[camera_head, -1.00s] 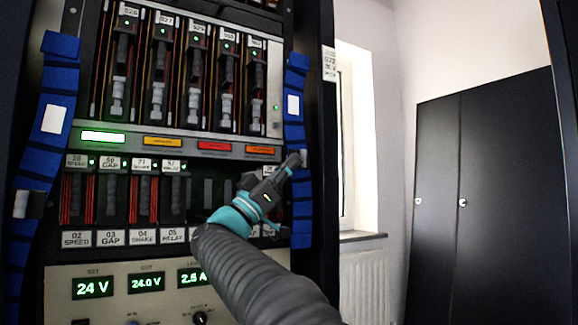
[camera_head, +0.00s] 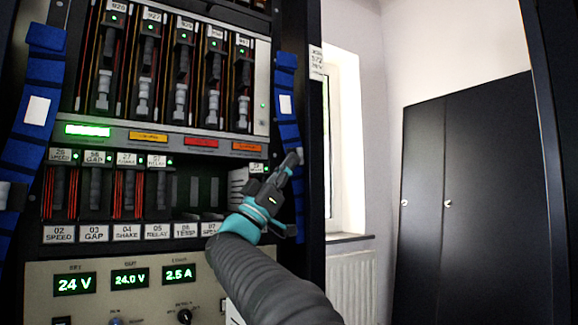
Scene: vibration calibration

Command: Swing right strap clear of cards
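The right strap (camera_head: 287,105), blue and segmented with a white label, hangs down the right side of the card rack. The left strap (camera_head: 37,110), similar, hangs on the left side. My gripper and wrist hide part of the lower strap. The upper cards (camera_head: 182,85) and lower cards (camera_head: 95,190) sit in slots left of the right strap.
A cream power panel (camera_head: 150,285) with green readouts is below the cards. Empty-looking dark slots (camera_head: 187,192) lie right of the lower cards. The dark rack post (camera_head: 312,120) stands just right of the strap. A window, radiator (camera_head: 352,285) and black cabinet (camera_head: 470,190) are further right.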

